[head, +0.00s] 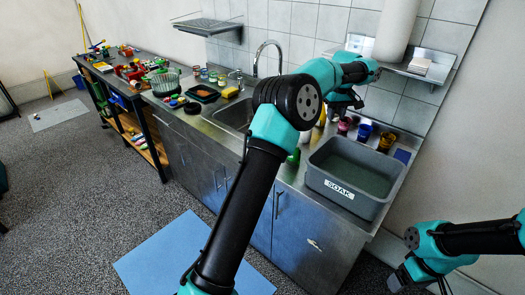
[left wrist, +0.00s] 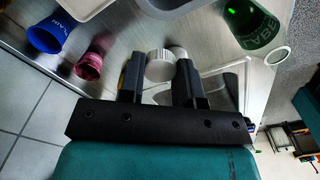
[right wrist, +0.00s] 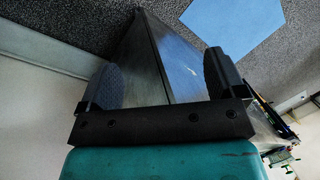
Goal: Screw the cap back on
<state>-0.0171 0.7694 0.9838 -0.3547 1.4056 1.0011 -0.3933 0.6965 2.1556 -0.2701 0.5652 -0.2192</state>
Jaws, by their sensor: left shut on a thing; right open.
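My left gripper (left wrist: 162,72) is shut on a pale, ridged round cap (left wrist: 158,66), held between its fingertips over the steel counter. In the head view the left gripper (head: 344,104) hangs above the counter's back, right of the sink; the cap cannot be made out there. A second pale round thing (left wrist: 178,52) shows just behind the cap; I cannot tell what it is. My right gripper (right wrist: 163,78) is open and empty, away from the counter.
A grey SOAK tub (head: 342,190) stands at the counter's right end. A blue cup (left wrist: 45,36) and a dark red cup (left wrist: 91,60) are left of the held cap. A white ring-shaped thing (left wrist: 277,55) is near the green bottle. The sink (head: 237,113) lies to the left.

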